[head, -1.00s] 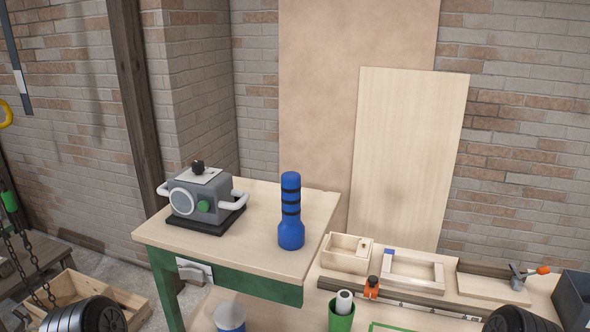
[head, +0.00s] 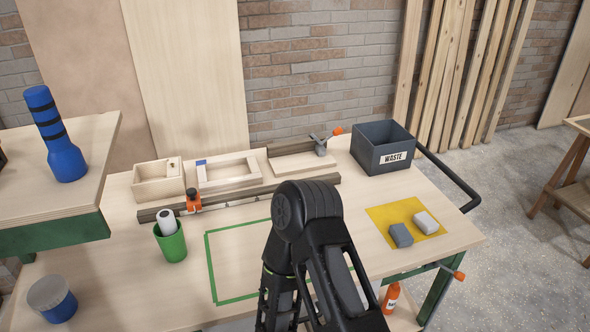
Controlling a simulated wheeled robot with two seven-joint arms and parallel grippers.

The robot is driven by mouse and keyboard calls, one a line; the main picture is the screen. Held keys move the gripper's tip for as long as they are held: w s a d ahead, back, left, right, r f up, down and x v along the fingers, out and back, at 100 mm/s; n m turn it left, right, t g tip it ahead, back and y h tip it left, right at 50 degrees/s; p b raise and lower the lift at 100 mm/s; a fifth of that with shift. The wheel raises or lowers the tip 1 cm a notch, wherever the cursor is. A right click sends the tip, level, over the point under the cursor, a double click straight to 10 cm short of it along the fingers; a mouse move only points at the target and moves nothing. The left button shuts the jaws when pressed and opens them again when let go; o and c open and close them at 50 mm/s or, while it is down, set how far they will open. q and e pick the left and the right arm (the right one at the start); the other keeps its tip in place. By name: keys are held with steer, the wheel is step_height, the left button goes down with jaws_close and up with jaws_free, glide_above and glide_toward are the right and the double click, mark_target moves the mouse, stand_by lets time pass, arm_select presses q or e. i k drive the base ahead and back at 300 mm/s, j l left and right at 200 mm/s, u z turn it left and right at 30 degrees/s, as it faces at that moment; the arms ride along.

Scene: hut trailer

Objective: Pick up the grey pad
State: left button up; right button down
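A dark grey pad (head: 400,236) lies on a yellow mat (head: 381,216) at the right end of the workbench in the head view. A lighter grey-white block (head: 426,223) lies on the same mat, just right of the dark one. One of my black arms rises in the lower middle of the view, left of the mat, and covers part of the bench. I cannot see either gripper's fingers.
A dark waste bin (head: 372,150) stands behind the mat. A green cup (head: 171,243), wooden box (head: 158,184) and long clamp bar (head: 160,213) are on the left. A green outlined rectangle (head: 228,300) is partly behind my arm. A black handle (head: 462,184) curves off the right edge.

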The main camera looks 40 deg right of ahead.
mark_target(403, 238)
steer(key=z, duration=2.05)
